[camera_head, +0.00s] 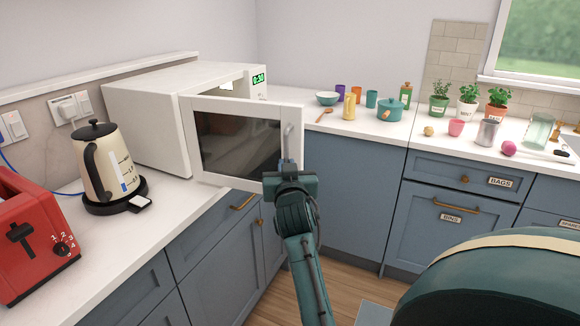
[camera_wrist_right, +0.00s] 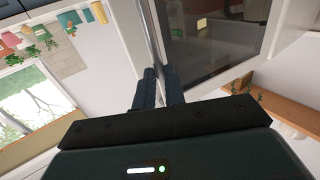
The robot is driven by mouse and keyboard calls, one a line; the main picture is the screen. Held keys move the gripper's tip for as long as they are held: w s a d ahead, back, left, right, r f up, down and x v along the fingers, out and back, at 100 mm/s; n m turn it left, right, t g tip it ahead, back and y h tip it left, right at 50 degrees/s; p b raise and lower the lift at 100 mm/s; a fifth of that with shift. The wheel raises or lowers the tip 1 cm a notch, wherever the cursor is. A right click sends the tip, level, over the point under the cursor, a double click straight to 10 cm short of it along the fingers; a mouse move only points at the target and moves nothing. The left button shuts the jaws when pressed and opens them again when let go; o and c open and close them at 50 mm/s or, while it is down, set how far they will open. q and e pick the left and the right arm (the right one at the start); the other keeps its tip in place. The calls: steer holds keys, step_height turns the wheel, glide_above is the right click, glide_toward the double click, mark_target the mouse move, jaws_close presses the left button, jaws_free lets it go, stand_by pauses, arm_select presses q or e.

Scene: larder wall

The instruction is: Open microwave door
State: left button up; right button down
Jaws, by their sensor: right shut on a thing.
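The white microwave (camera_head: 145,115) stands on the left counter with a green clock display. Its door (camera_head: 240,145) has a dark window and a white frame, and it stands partly open, swung out over the counter's front edge. A slim vertical handle (camera_head: 288,140) is at the door's free edge. My right gripper (camera_head: 287,168) is at the handle's lower part, shut on it. In the right wrist view the fingers (camera_wrist_right: 160,85) close around the handle bar (camera_wrist_right: 154,40), beside the dark window (camera_wrist_right: 215,35). My left gripper is not in view.
A cream kettle (camera_head: 104,165) on its black base and a red toaster (camera_head: 35,235) stand left of the microwave. Cups, a teal pot (camera_head: 390,110) and potted herbs (camera_head: 467,101) stand on the back counter. Blue cabinets (camera_head: 345,185) run below. Open floor (camera_head: 345,285) lies in front.

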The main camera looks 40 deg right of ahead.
steer(key=shift+w+a+r+y, duration=0.1)
steer(key=shift+w+a+y, duration=0.15)
steer(key=shift+a, duration=0.2)
steer(key=shift+w+a+r+y, duration=0.1)
steer(key=shift+w+a+y, duration=0.1)
steer(key=shift+a, duration=0.25)
steer(key=c, duration=1.9)
jaws_free()
steer(key=o, duration=0.4)
steer(key=shift+w+a+f+n, duration=0.15)
steer(key=shift+w+a+n, duration=0.05)
steer(key=shift+w+n, duration=0.1)
steer(key=shift+s+d+f, duration=0.1)
steer(key=shift+s+d, duration=0.1)
steer(key=shift+d, duration=0.05)
